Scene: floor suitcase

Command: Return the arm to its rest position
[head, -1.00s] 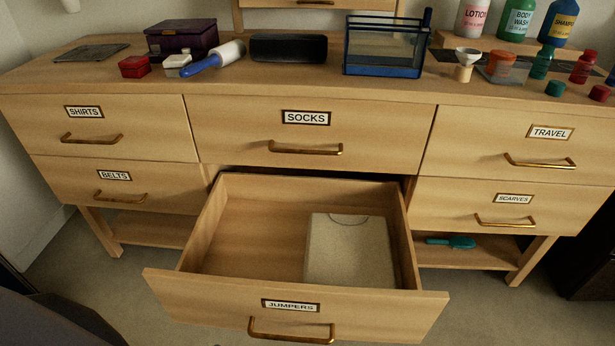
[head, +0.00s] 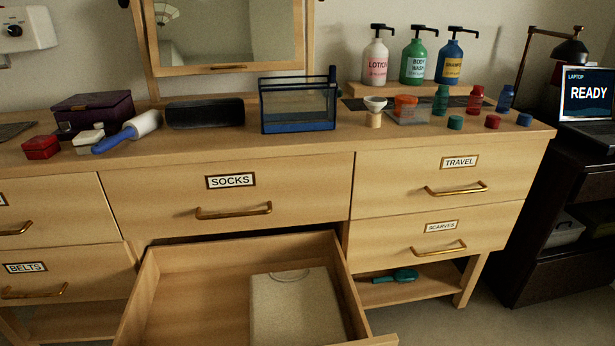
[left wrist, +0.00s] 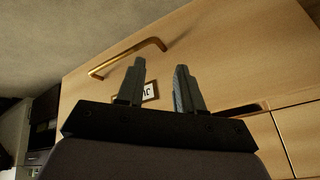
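Neither of my grippers shows in the head view. In the left wrist view my left gripper (left wrist: 160,88) has its two fingers apart, with nothing between them. Beyond the fingers is the wooden front of a drawer (left wrist: 225,60) with a brass handle (left wrist: 127,58) and a label partly hidden by a finger. The gripper appears apart from the handle. In the head view the open jumpers drawer (head: 190,300) holds a flat pale folded item (head: 290,310) on its right side. My right gripper is in neither view.
The wooden dresser (head: 300,150) has a crowded top: a purple box (head: 92,112), lint roller (head: 128,132), blue-framed clear box (head: 298,105), pump bottles (head: 418,60) and small bottles. The open drawer juts into the floor space. A laptop (head: 588,97) stands on a dark cabinet at right.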

